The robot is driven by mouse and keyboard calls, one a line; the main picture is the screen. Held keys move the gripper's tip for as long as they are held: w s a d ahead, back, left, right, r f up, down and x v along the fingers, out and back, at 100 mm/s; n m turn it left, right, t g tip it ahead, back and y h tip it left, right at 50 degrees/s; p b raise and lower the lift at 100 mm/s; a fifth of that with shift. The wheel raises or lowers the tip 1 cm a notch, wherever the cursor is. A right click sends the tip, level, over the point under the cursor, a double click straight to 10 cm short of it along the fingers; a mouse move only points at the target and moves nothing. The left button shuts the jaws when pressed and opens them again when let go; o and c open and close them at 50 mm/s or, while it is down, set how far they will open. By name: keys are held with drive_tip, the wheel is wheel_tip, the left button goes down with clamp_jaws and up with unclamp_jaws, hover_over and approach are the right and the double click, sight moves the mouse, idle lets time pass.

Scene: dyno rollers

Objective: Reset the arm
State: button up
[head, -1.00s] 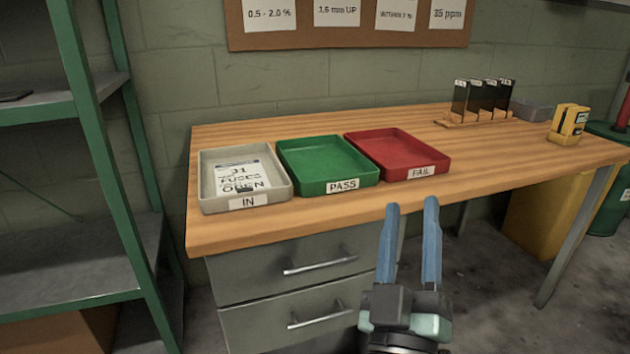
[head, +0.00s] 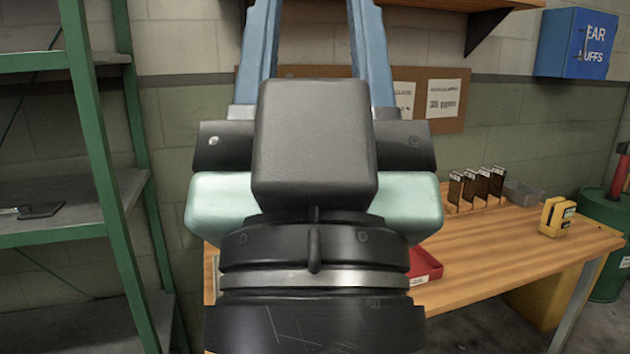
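My gripper (head: 313,40) fills the middle of the head view, raised close to the camera and pointing up. Its two blue fingers stand well apart, with nothing seen between them. The fingertips run out of the top of the picture. My gripper's dark body and wrist cover much of the wooden workbench (head: 480,275) behind. A corner of the red FAIL tray (head: 428,268) shows at the right of the wrist. The green PASS tray is hidden, and at most a sliver of the IN tray shows at the left.
A rack of dark plates (head: 477,187), a grey bin (head: 523,193) and a yellow device (head: 557,216) stand on the bench's right. A green metal shelf (head: 100,150) stands at the left. A blue ear-muffs box (head: 576,43) hangs at upper right, near a wall shelf (head: 480,20).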

wheel_tip(320, 180, up, 24)
drive_tip(key=p, duration=2.2)
drive_tip(key=shift+r, duration=0.25)
drive_tip(key=shift+o, duration=0.4)
drive_tip(key=shift+s, duration=0.15)
